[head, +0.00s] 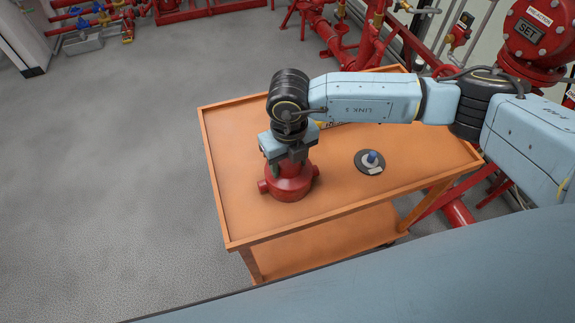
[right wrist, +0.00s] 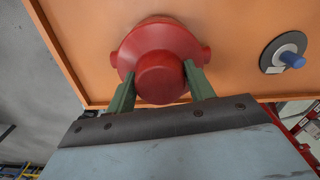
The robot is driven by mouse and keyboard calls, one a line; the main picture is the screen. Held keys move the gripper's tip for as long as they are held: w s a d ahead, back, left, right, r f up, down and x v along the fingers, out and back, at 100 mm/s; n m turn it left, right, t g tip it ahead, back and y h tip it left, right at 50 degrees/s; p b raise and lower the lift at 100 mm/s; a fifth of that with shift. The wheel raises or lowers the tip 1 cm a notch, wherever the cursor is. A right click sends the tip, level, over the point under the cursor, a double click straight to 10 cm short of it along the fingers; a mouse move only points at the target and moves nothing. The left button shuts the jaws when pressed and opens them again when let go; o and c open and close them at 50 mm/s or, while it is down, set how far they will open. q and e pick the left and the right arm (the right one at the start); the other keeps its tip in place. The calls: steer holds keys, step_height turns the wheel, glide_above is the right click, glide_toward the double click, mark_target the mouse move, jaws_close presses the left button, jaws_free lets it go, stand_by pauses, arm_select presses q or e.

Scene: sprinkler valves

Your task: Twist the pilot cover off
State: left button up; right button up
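The red valve body (head: 288,187) stands upright on the orange cart, with short side stubs. The pilot cover (right wrist: 161,78) is the round red cap on top of it, in the middle of the right wrist view. In the head view it is mostly hidden by my gripper. My right gripper (head: 287,160) points down over the valve. In the right wrist view its two green fingers (right wrist: 160,85) lie one on each side of the cap and appear to press against it. The cap looks seated on the body. My left gripper is not in view.
The orange cart (head: 228,205) has a raised rim and a lower shelf. A dark round disc with a blue knob (head: 372,157) lies on its top, right of the valve. Red pipes (head: 345,45) stand behind the cart. The cart top's left side is clear.

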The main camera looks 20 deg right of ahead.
steer(key=c, duration=0.6)
steer(key=shift+n+b, duration=0.7)
steer(key=shift+n, duration=0.9)
steer(key=shift+f+n+b, duration=0.1)
steer(key=shift+n+b, duration=0.6)
steer(key=shift+b, duration=0.1)
steer(key=shift+n+b, duration=0.4)
steer(key=shift+n, duration=0.3)
steer(key=shift+n, duration=0.3)
